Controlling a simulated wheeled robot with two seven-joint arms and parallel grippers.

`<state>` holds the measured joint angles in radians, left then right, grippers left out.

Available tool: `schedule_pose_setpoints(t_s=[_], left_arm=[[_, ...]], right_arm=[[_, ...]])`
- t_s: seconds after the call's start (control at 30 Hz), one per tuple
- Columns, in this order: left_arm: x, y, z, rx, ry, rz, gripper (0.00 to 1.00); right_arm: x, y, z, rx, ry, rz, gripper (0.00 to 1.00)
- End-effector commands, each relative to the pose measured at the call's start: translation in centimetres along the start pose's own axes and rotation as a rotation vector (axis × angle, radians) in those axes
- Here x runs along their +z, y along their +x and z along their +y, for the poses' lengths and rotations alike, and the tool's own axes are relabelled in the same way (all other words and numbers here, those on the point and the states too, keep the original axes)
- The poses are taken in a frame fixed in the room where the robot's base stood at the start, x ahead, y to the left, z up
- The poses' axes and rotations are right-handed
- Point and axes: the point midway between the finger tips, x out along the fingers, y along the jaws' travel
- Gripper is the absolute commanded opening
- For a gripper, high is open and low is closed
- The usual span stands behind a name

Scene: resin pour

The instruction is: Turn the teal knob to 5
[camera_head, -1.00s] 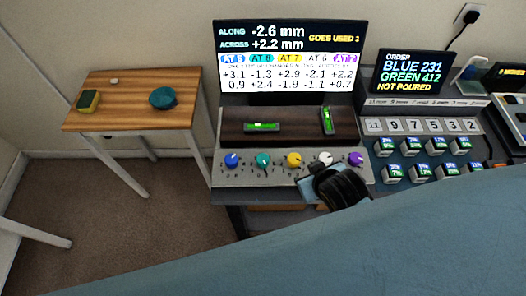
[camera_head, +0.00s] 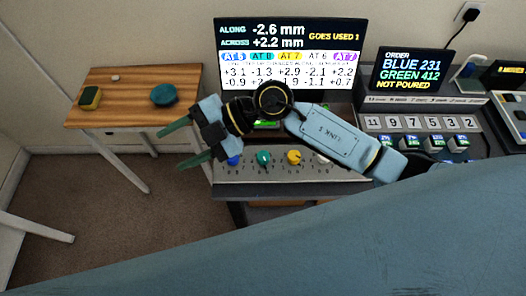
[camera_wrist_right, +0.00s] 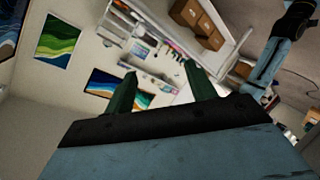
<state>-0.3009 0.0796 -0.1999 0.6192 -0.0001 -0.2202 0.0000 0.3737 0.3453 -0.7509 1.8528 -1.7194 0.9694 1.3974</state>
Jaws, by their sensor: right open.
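The teal knob (camera_head: 263,158) is on the grey knob panel (camera_head: 290,176), between the blue knob (camera_head: 234,160) and the yellow knob (camera_head: 294,157). My right arm hides the purple knob and most of the bubble levels. My left gripper is not seen.
A wooden side table (camera_head: 130,112) with a teal round object (camera_head: 163,95) and a yellow-green block (camera_head: 90,97) stands at the left. An order screen (camera_head: 412,70) and several small labelled blocks are at the right. Open floor lies left of the panel.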

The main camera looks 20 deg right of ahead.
Motion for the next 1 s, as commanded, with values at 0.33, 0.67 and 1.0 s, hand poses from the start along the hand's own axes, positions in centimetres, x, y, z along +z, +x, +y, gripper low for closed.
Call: schedule_pose_setpoints(t_s=[0.33, 0.67, 1.0], left_arm=[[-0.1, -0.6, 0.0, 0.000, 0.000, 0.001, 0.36], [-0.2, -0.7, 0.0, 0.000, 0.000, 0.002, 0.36], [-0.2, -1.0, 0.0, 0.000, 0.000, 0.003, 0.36]], right_arm=[[10.8, -9.9, -6.6, -0.734, 0.105, -0.699, 0.56], [13.4, -13.7, -7.5, -0.837, 0.174, -0.926, 0.56], [17.6, -11.4, -12.3, -0.837, 0.174, -0.920, 0.56]])
